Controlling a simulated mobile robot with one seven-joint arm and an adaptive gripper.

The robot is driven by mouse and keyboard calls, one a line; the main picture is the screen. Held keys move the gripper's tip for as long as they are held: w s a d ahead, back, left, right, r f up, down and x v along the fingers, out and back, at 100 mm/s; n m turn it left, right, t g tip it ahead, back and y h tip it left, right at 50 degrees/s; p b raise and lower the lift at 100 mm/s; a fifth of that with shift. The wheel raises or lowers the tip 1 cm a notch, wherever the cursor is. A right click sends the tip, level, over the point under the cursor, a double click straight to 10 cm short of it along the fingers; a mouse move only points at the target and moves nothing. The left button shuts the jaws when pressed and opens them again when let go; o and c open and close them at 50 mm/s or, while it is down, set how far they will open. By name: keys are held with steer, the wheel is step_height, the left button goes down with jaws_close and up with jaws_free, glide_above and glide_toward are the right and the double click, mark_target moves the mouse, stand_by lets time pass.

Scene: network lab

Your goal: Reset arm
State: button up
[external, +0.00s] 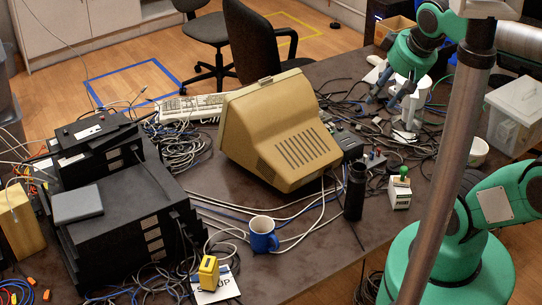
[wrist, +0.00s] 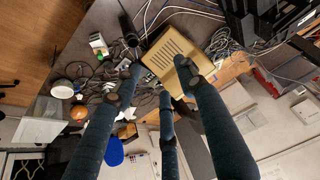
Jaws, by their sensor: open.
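My gripper (external: 390,97) hangs over the far right part of the dark table, above tangled cables and beside a white upright object. My green arm reaches up and over from its base at the lower right, partly hidden by a grey pole. In the wrist view, the dark fingers of my gripper (wrist: 158,76) are spread apart with nothing held between them. The gripper is open and empty. The beige monitor (external: 278,130) stands tilted on the table to the left of my gripper. It also shows beyond the fingertips in the wrist view (wrist: 178,52).
Stacked black devices (external: 125,225) fill the left. Cables cover much of the table.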

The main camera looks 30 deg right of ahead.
steer(key=shift+f+b, duration=1.75)
steer(key=shift+f, duration=0.05)
